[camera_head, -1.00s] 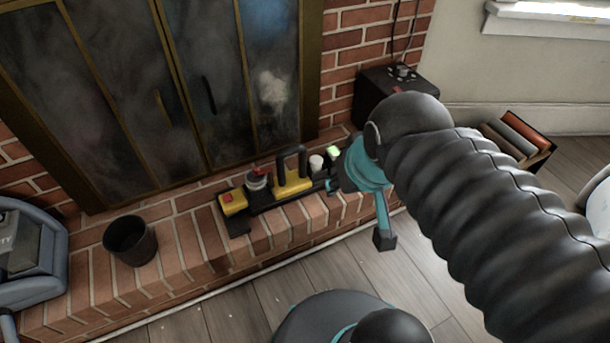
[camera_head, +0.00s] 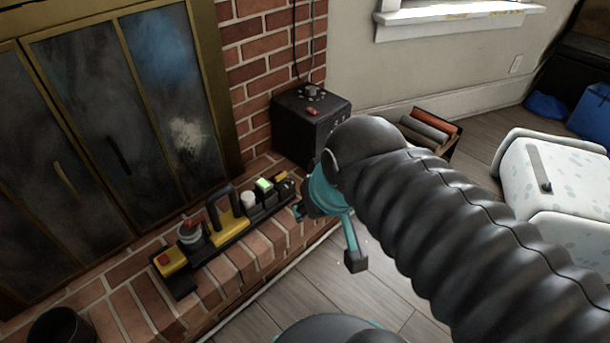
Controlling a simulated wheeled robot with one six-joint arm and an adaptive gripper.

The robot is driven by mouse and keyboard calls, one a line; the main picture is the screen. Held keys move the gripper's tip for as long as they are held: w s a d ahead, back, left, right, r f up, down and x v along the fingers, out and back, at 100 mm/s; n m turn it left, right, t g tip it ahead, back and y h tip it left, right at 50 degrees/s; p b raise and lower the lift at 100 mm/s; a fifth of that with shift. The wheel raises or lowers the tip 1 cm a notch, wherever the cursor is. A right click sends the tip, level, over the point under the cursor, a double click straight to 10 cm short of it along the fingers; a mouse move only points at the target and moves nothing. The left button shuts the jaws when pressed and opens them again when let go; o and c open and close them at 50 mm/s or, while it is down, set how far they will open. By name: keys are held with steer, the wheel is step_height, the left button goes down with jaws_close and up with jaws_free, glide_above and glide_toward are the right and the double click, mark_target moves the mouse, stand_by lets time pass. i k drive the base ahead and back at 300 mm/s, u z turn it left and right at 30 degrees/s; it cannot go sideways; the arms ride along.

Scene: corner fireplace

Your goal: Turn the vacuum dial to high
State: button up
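No part in view is clearly labelled as a vacuum dial. A black box (camera_head: 309,128) stands in the corner by the brick wall, with a knob (camera_head: 312,91) and a red control on top; I cannot read its setting. My gripper (camera_head: 328,234) is to the right of the strip and in front of the box, apparently touching neither. Its teal fingers look spread and empty; my arm partly hides it.
A dark bucket (camera_head: 62,327) stands on the hearth at lower left. A holder with logs or rolls (camera_head: 430,131) is right of the box. A white spotted container (camera_head: 560,175) stands at right.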

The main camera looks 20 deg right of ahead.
mark_target(281, 178)
steer(key=z, duration=0.6)
steer(key=k, duration=1.05)
steer(key=u, duration=0.5)
steer(key=i, duration=1.4)
steer(key=z, duration=0.35)
